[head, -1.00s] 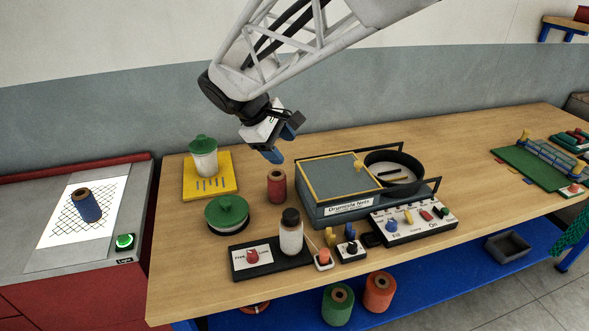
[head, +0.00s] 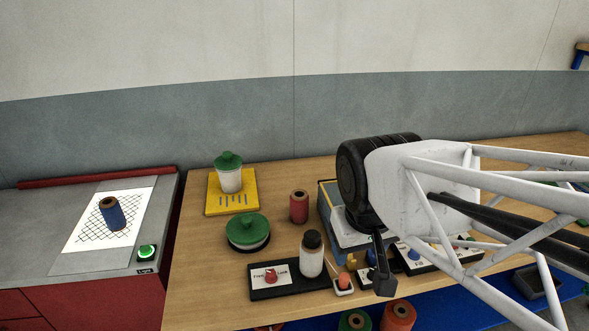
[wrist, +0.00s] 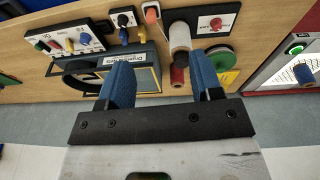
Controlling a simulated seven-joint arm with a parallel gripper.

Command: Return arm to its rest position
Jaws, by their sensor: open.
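My gripper (wrist: 160,64) shows in the wrist view with two blue fingers spread wide and nothing between them. In the head view my arm reaches in from the right, and its wrist covers much of the grey-blue Drumvie Nets box (head: 329,208). The blue fingers cannot be made out there. The wrist view looks over the bench upside down, with the box (wrist: 142,72) behind the fingers and the red spool (wrist: 177,76) between them in the picture. The fingers appear apart from everything.
On the bench (head: 205,290) stand a white-bodied bottle (head: 312,262), a red spool (head: 299,207), a green-lidded pot (head: 247,229) and a green-lidded jar on a yellow plate (head: 217,205). The wall is clear above.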

